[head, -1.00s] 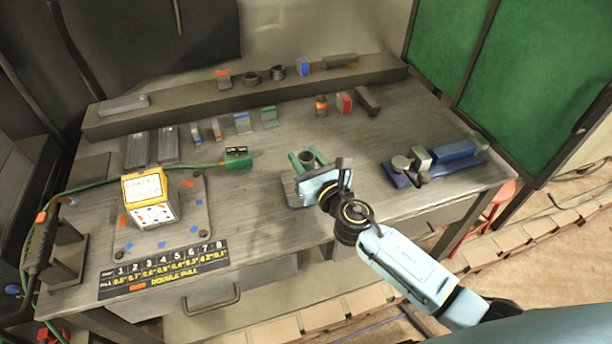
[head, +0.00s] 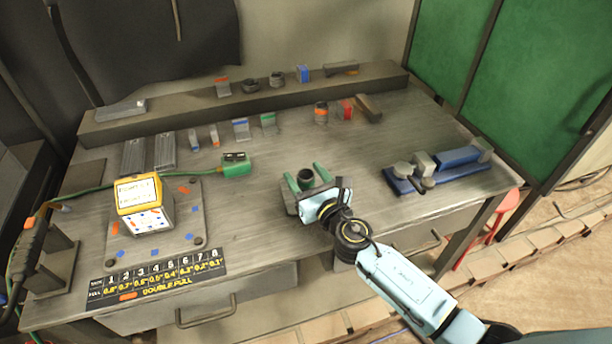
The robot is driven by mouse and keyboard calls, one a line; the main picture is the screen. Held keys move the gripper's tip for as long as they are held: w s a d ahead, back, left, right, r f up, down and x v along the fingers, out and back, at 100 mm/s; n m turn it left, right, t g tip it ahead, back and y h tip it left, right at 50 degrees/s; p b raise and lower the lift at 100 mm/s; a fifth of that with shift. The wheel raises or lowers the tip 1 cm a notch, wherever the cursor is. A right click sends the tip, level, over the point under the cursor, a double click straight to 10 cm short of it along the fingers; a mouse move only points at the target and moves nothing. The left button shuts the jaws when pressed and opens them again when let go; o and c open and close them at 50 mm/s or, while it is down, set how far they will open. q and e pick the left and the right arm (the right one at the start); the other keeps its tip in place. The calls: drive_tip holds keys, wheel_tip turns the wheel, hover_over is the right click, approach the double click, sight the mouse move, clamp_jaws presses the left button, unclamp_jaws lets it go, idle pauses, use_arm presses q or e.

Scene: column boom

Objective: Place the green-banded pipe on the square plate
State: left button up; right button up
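A short dark pipe (head: 305,177) stands upright near the table's middle front, its open top facing up. I take it for the green-banded pipe, but no band shows on it. My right gripper (head: 307,178) has its two green fingers on either side of the pipe, spread apart with narrow gaps beside it; it appears open. A grey plate (head: 290,203), seemingly the square plate, shows in part under the fingers; my gripper body hides the rest. I cannot tell whether the pipe's foot touches the plate. My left gripper is out of view.
A blue vise-like fixture (head: 440,168) lies to the right. A yellow-topped box (head: 140,195) stands on a marked plate (head: 185,242) at left. A green cable box (head: 236,166) and several small banded pieces lie behind. A long rail (head: 180,117) crosses the back.

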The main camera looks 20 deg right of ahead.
drive_tip(key=shift+r, duration=0.1)
drive_tip(key=shift+s+r, duration=0.1)
drive_tip(key=shift+s, duration=0.1)
drive_tip(key=s, duration=0.3)
drive_tip(key=s+d, duration=0.1)
drive_tip(key=s, duration=0.3)
drive_tip(key=s+d, duration=0.1)
drive_tip(key=s, duration=0.3)
drive_tip(key=shift+s+d, duration=0.15)
drive_tip(key=shift+s, duration=0.1)
drive_tip(key=shift+w, duration=0.1)
